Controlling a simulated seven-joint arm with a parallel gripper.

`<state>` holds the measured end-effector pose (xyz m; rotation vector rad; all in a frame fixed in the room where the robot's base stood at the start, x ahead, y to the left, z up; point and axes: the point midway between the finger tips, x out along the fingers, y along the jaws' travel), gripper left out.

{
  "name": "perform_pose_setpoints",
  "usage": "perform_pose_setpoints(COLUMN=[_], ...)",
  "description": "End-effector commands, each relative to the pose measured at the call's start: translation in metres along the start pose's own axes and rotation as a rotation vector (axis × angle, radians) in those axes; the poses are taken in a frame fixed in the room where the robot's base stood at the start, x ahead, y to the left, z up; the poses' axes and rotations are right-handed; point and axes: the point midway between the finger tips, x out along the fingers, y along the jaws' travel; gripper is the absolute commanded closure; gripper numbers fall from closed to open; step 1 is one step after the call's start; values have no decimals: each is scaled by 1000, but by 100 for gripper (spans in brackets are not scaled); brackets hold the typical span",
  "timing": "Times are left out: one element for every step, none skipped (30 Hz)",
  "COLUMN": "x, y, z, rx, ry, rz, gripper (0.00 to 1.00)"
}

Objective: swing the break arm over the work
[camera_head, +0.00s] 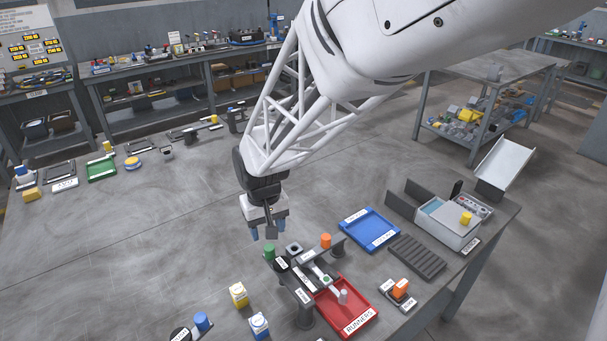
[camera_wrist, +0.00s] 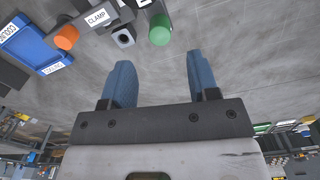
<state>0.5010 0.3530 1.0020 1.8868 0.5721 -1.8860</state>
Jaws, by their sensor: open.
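My gripper (camera_head: 262,233) hangs open and empty, its blue fingertips above the table just behind the fixture. In the wrist view the fingers (camera_wrist: 162,82) are wide apart with bare table between them. A green knob (camera_head: 269,252) stands just below and beside the fingers; it also shows in the wrist view (camera_wrist: 160,30). The dark fixture (camera_head: 306,316) bears labelled bars and a pale bar with a small green-topped part (camera_head: 327,281) reaching toward the red tray. An orange knob (camera_head: 326,241) stands by the clamp label (camera_wrist: 97,18). I cannot tell which bar is the break arm.
A red runners tray (camera_head: 359,324) with a grey post lies right of the fixture. A blue tray (camera_head: 370,230), a dark ribbed rack (camera_head: 417,256) and a grey box (camera_head: 448,228) stand farther right. The table's left middle is clear.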

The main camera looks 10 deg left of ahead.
Motion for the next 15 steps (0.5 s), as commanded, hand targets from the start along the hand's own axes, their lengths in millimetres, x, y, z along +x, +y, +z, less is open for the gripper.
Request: perform_pose_setpoints(x=[1, 2, 4, 6, 8, 11, 14, 17, 21, 24, 27, 32, 35, 39, 44], y=[0, 0, 0, 0, 0, 0, 0, 0, 0, 0, 0, 0, 0, 0, 0], z=[0, 0, 0, 0, 0, 0, 0, 0, 0, 0, 0, 0, 0, 0, 0], rx=[0, 0, 0, 0, 0, 0, 0, 0, 0, 0, 0, 0, 0, 0, 0], ry=[-1, -1, -1, -1, -2, -2, -3, -3, -3, -3, -3, -3, -2, -2, -2], rz=[0, 0, 0, 0, 0, 0, 0, 0, 0, 0, 0, 0, 0, 0, 0], gripper=[45, 45, 45, 45, 45, 45, 45, 45, 45, 45, 45, 45, 45, 45, 45])
